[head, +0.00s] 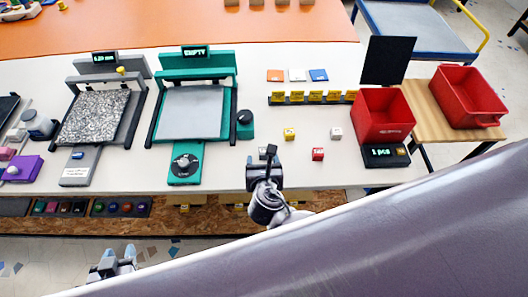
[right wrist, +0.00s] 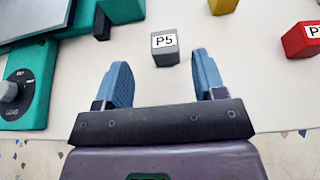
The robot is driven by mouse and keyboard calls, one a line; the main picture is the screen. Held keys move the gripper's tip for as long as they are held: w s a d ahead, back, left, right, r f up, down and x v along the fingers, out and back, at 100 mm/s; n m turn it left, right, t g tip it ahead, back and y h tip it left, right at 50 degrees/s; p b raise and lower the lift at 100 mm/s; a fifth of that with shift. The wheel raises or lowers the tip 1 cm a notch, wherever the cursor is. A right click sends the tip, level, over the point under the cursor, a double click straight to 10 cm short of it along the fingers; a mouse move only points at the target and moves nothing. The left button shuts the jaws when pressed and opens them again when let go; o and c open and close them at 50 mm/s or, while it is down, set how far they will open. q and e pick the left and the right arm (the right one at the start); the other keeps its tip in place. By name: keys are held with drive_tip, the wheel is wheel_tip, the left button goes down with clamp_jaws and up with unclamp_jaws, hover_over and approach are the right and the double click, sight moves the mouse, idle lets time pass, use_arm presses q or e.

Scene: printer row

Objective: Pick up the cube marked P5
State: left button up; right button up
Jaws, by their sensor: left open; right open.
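The grey cube marked P5 (right wrist: 165,47) sits on the white table in the right wrist view, label facing up. My right gripper (right wrist: 162,76) is open and empty, its two blue fingers apart. The cube lies just beyond the fingertips, roughly centred between them, and is not touched. In the head view my right gripper (head: 268,160) is over the table's front part and partly hides a small grey cube there. My left gripper (head: 119,255) is low at the bottom left, in front of the table, open and away from the cubes.
A yellow cube (head: 289,134), a red cube (head: 318,154) and a whitish cube (head: 336,133) stand to the right. A teal printer (head: 187,165) is left of my right gripper. A red bin (head: 384,118) stands further right. The table between the cubes is clear.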

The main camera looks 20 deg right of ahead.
sight(264, 150)
drive_tip(key=shift+d+x, duration=0.15)
drive_tip(key=shift+x, duration=1.25)
drive_tip(key=shift+d+x, duration=0.1)
drive_tip(key=shift+x, duration=1.25)
drive_tip(key=shift+c, duration=0.3)
drive_tip(key=c, duration=0.9)
